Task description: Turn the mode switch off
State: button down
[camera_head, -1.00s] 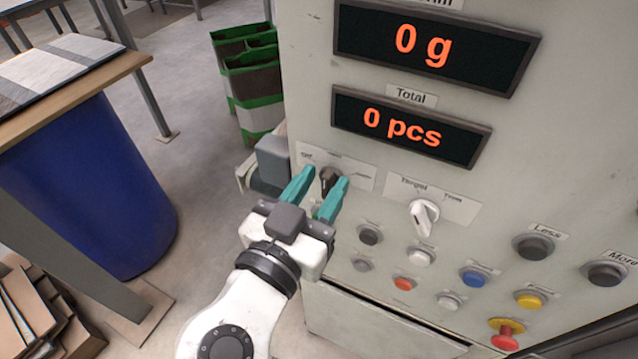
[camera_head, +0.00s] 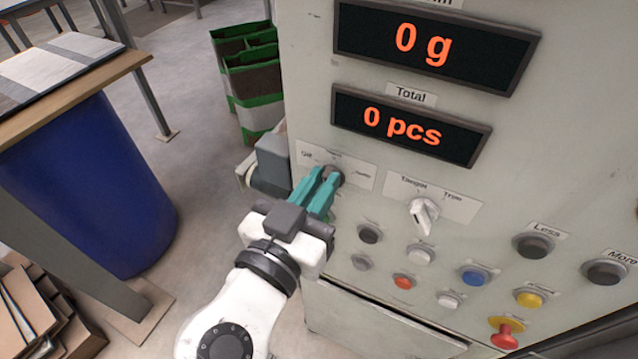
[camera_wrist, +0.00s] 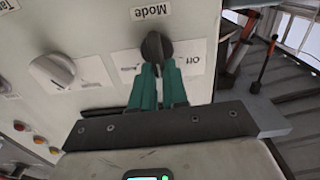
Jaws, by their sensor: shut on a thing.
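The mode switch (camera_head: 331,176) is a dark rotary knob on the control panel, below the "Total" display. Its white label plate carries several position marks, with "Off" at the left in the head view. In the wrist view the black knob (camera_wrist: 153,47) sits under the word "Mode", with "Off" to its right. My gripper (camera_head: 326,180) has teal fingers, shut on the knob from the front. The fingers (camera_wrist: 158,72) cover the knob's lower part in the wrist view, and exactly which mark it points to is hard to tell.
Several push buttons lie below, with a red emergency stop (camera_head: 505,335) at lower right. A grey box (camera_head: 273,163) juts out left of the panel. A blue barrel (camera_head: 95,185) stands farther left.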

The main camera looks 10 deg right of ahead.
jog(key=n, duration=0.2)
jog(key=n+p, duration=0.1)
jog(key=n, duration=0.1)
jog(key=n+p, duration=0.1)
jog(key=shift+w+a+n, duration=0.2)
jog(key=shift+a+n, duration=0.2)
jog(key=shift+w+a+f+n+p, duration=0.1)
jog(key=shift+n+p, duration=0.45)
jog(key=shift+n, duration=0.4)
jog(key=shift+w+a+f+n+p, duration=0.15)
jog(key=shift+n+p, duration=0.4)
jog(key=shift+n, duration=0.45)
jog(key=shift+s+a+f+n+p, duration=0.1)
jog(key=shift+n+p, duration=0.45)
jog(key=shift+n, duration=0.4)
jog(key=shift+f, duration=0.1)
jog(key=c, duration=1.1)
grip_release()
jog(key=shift+c, duration=0.2)
jog(key=b+v, duration=0.2)
jog(key=v, duration=0.8)
jog(key=shift+s+a, duration=0.2)
jog(key=shift+s, duration=0.05)
